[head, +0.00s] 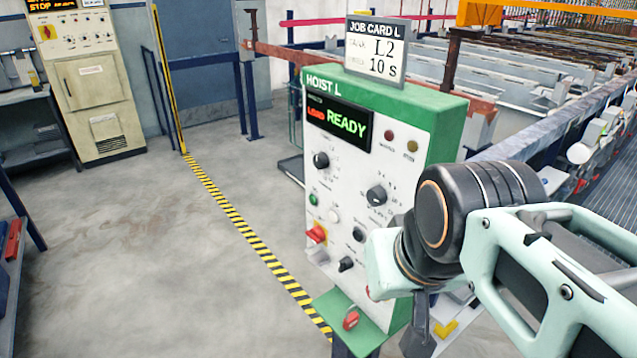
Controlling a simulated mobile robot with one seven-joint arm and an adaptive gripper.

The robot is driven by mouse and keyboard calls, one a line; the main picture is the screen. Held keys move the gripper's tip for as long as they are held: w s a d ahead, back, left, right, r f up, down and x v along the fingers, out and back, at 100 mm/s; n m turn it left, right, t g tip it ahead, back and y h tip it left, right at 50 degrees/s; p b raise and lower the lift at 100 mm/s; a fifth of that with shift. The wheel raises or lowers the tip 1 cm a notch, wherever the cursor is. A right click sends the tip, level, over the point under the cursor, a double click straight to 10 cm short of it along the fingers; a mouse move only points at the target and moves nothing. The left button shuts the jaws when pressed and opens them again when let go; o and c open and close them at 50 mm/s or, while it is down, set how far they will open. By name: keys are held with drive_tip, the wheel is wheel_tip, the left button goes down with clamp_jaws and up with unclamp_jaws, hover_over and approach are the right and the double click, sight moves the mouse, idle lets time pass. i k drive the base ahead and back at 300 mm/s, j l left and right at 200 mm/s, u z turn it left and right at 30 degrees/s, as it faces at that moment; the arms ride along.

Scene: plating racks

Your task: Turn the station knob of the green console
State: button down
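The green console (440,128) stands in the middle, marked HOIST L, with a white front panel and a lit display (339,122) that reads READY in green beside a small red word. Its panel has several black knobs. An upper left knob (321,159) and a right knob (377,195) with small marks around it are in plain view; their labels are too small to read. Two lower knobs (358,233) (346,264) also show. My gripper (420,325) hangs low in front of the panel's lower right, largely hidden by my wrist; its fingers cannot be made out clearly.
A red switch (316,234) sits at the panel's lower left. Open floor with a yellow-black stripe (235,220) lies left. A beige cabinet (95,85) stands behind; tanks and rails (540,75) lie right.

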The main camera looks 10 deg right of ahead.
sight(320, 161)
drive_tip(key=i+j+u, duration=0.25)
drive_tip(key=u, duration=0.2)
drive_tip(key=i+j+u, duration=0.15)
drive_tip(key=i+u, duration=0.25)
drive_tip(key=k+l, duration=0.5)
drive_tip(key=i+j, duration=0.4)
drive_tip(key=j, duration=0.15)
